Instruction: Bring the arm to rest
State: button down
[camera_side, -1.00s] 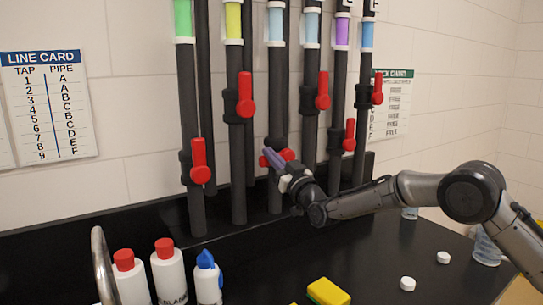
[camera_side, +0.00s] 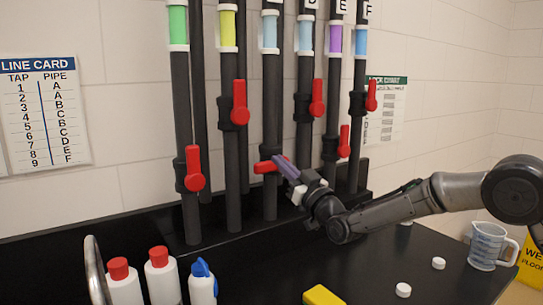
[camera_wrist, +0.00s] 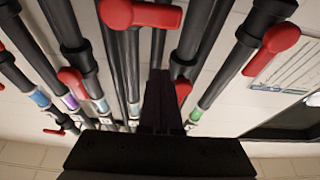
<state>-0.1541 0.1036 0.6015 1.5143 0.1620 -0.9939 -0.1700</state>
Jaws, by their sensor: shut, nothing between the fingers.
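My gripper (camera_side: 284,166) is shut and empty, in front of the row of dark pipes in the side view. Its purple-grey fingers point up and left, beside a red tap handle (camera_side: 265,167) that lies crosswise on the third pipe (camera_side: 271,110). I cannot tell whether they touch. The arm reaches in from the right. In the wrist view my gripper's dark fingers (camera_wrist: 160,100) are together, pointing up between the pipes. The other red handles, such as those on the green-banded pipe (camera_side: 194,168) and the yellow-banded pipe (camera_side: 240,102), stand upright along their pipes.
White bottles with red caps (camera_side: 158,256) and a blue-capped bottle (camera_side: 202,270) stand at the front left. A yellow block (camera_side: 323,296), white caps (camera_side: 403,290) and a clear jug (camera_side: 488,246) are on the black counter (camera_side: 270,265). A line card (camera_side: 45,120) hangs on the wall.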

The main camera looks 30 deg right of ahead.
jog(key=s+d+r, duration=0.3)
jog(key=s+r, duration=0.3)
jog(key=s, duration=0.2)
jog(key=s+d+r, duration=0.2)
jog(key=s+r, duration=0.4)
jog(key=s, duration=0.2)
jog(key=s+d+f+g, duration=0.1)
jog(key=s+f+g, duration=1.5)
jog(key=s+f, duration=1.1)
jog(key=shift+s+d+f+m, duration=0.25)
jog(key=shift+s+m, duration=0.05)
jog(key=shift+s, duration=0.65)
